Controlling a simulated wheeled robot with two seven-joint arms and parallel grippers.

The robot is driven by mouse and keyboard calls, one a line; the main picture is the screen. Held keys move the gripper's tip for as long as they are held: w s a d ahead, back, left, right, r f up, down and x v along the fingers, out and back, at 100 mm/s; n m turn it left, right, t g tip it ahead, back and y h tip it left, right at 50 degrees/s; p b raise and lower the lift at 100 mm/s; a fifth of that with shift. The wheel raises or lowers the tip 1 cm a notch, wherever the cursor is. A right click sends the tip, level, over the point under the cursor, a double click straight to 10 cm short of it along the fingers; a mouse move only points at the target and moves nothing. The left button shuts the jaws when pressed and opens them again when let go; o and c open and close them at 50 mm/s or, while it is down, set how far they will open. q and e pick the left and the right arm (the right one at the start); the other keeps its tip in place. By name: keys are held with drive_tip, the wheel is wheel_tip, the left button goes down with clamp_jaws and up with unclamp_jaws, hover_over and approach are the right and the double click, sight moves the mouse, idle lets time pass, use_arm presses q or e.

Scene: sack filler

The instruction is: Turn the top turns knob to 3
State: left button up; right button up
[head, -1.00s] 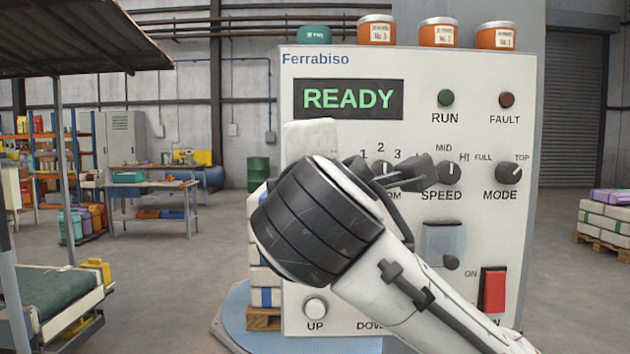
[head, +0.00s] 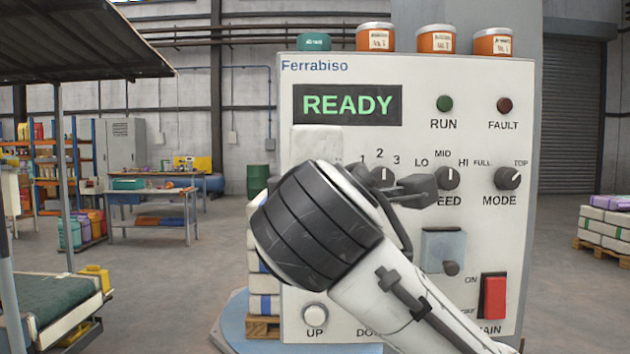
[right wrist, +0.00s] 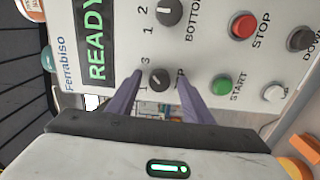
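The top turns knob (right wrist: 159,79) is a small dark dial on the white panel, with 3 and 1 printed beside it in the right wrist view. Its pointer seems turned away from the 3, but the exact setting is hard to read. My right gripper (right wrist: 160,75) is open, its two purple-grey fingers on either side of this knob. Whether they touch it I cannot tell. In the head view my right wrist and forearm hide this knob. The bottom turns knob (right wrist: 169,11) is beside it; it also shows in the head view (head: 382,176). My left gripper is out of view.
The panel carries a READY display (head: 347,104), a speed knob (head: 446,178), a mode knob (head: 508,178) and a red main switch (head: 494,296). Near the gripper are a green start button (right wrist: 222,85) and a red stop button (right wrist: 243,26). A conveyor (head: 50,305) stands left.

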drive_tip(key=shift+s, duration=0.1)
drive_tip(key=s, duration=1)
drive_tip(key=shift+b, duration=0.4)
